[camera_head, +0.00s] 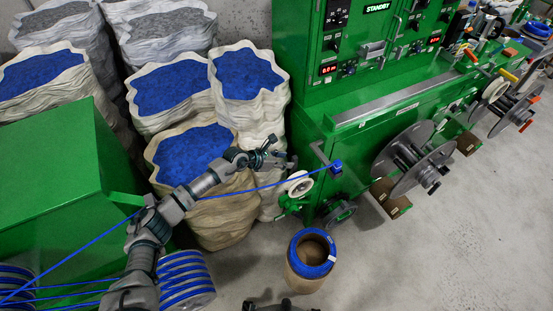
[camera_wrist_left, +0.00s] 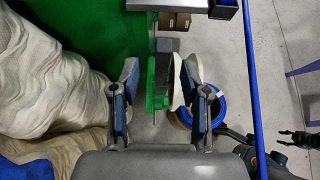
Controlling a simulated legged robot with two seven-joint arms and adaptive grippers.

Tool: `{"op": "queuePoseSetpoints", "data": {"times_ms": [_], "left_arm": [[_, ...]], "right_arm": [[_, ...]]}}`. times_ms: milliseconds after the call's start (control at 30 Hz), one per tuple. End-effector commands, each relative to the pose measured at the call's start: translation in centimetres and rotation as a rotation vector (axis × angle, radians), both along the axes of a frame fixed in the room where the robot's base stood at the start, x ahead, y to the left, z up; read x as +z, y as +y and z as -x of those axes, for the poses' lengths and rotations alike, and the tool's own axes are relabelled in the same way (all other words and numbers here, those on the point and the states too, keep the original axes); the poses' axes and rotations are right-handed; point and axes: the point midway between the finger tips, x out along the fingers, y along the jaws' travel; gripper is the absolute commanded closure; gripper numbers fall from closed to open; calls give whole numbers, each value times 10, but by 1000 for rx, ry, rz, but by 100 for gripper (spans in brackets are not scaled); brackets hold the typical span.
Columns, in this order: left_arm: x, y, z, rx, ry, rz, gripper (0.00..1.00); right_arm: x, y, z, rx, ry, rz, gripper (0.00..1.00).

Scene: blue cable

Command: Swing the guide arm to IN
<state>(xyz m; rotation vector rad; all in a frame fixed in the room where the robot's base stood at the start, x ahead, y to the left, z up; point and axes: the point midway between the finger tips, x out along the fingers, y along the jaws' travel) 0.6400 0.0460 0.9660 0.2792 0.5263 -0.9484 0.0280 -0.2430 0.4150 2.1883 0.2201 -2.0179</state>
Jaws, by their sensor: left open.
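The guide arm (camera_head: 290,204) is a small green bracket carrying a white pulley wheel (camera_head: 299,184), low at the left end of the green machine. In the left wrist view the green bracket (camera_wrist_left: 157,84) and the pulley's edge (camera_wrist_left: 178,82) show between and beyond the fingers. My left gripper (camera_head: 284,160) is open, up and left of the pulley; its spread fingers (camera_wrist_left: 161,92) hold nothing. Whether they touch the guide arm I cannot tell. A dark gripper (camera_wrist_left: 300,139), apparently my right, shows small at the right of the wrist view. IN markings are not readable.
A blue cable (camera_head: 255,188) runs from the lower left past my left arm to a blue block (camera_head: 335,168) on the machine. A cardboard drum with a blue rim (camera_head: 311,253) stands below the pulley.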

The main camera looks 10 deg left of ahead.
Motion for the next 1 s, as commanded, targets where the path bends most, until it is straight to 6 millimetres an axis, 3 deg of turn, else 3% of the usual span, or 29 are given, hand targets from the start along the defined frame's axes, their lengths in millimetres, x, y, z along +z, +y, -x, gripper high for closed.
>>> {"op": "queuePoseSetpoints", "data": {"times_ms": [167,367,867,1000], "left_arm": [[19,24,15,1,0,0,54],[28,33,22,1,1,0,54],[29,34,23,0,1,2,54],[33,16,33,1,16,102,54]], "right_arm": [[0,0,0,0,0,0,60],[0,0,0,0,0,-1,60],[0,0,0,0,2,-1,60],[0,1,0,-1,2,-1,60]]}}
